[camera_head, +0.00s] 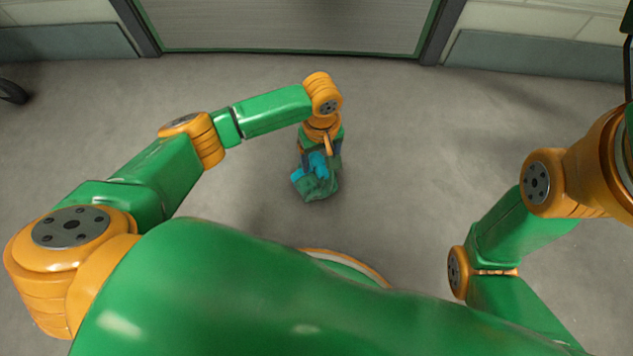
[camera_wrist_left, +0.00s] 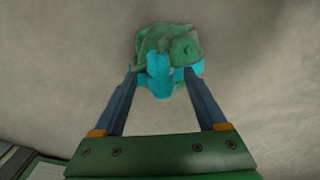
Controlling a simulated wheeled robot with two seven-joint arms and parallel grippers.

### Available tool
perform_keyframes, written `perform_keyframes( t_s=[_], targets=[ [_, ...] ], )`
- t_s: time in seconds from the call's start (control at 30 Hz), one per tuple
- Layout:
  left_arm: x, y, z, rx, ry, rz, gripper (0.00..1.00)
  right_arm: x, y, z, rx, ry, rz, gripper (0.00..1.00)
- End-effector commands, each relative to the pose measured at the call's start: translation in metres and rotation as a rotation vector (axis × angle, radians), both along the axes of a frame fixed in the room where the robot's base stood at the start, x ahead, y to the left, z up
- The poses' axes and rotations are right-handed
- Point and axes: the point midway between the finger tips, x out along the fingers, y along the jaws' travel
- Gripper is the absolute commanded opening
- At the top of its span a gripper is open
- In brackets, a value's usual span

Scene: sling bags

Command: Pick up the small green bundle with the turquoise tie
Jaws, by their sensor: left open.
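The small green bundle (camera_head: 318,186) with its turquoise tie (camera_head: 318,163) is on the grey floor in front of me, in the middle of the head view. In the left wrist view the green bundle (camera_wrist_left: 170,42) is at the top centre, with the turquoise tie (camera_wrist_left: 158,72) toward me. My left gripper (camera_head: 320,160) points down at it; in the left wrist view its fingers (camera_wrist_left: 160,75) are open, one on each side of the tie. I cannot tell whether they touch it. Part of the tie is hidden by the gripper in the head view. My right gripper is not in view.
The grey floor (camera_head: 440,150) around the bundle is clear. A grey shutter door (camera_head: 290,25) and pale walls with grey lower panels (camera_head: 510,55) stand at the back. A dark wheel-like thing (camera_head: 12,92) shows at the left edge.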

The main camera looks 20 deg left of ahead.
Motion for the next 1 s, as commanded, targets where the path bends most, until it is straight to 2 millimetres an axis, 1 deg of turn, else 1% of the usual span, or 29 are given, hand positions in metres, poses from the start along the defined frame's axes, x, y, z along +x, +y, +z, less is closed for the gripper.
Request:
perform_keyframes(
  t_s=[0.03, 0.27, 0.37, 0.4, 0.47, 0.5, 0.53, 0.57, 1.0],
  targets=[
    [0.0002, 0.0002, -0.0114, 0.001, -0.001, 0.000, 0.74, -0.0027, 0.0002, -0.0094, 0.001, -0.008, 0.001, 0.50],
    [0.0001, 0.0001, -0.0079, 0.000, 0.000, 0.000, 0.74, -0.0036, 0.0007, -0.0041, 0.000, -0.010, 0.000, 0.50],
    [0.0001, 0.0001, -0.0078, 0.000, 0.000, 0.000, 0.50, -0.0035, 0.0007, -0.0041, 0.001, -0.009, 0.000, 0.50],
    [0.0001, 0.0001, -0.0078, -0.001, -0.001, 0.000, 0.39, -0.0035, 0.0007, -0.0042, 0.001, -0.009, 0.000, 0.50],
    [0.0001, 0.0001, -0.0079, -0.001, -0.001, 0.000, 0.23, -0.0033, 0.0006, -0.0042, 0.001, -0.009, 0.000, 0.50],
    [0.0001, 0.0001, -0.0079, 0.000, 0.000, 0.000, 0.12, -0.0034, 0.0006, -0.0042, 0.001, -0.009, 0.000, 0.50],
    [0.0001, 0.0001, -0.0079, 0.000, 0.000, 0.000, 0.04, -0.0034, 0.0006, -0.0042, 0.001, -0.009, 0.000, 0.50],
    [0.0001, 0.0001, -0.0080, 0.000, 0.000, 0.000, 0.00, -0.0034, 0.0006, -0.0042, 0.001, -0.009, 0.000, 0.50],
    [0.0002, 0.0003, -0.0082, 0.001, -0.001, 0.001, 0.00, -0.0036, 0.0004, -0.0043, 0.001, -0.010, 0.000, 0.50]
  ],
)
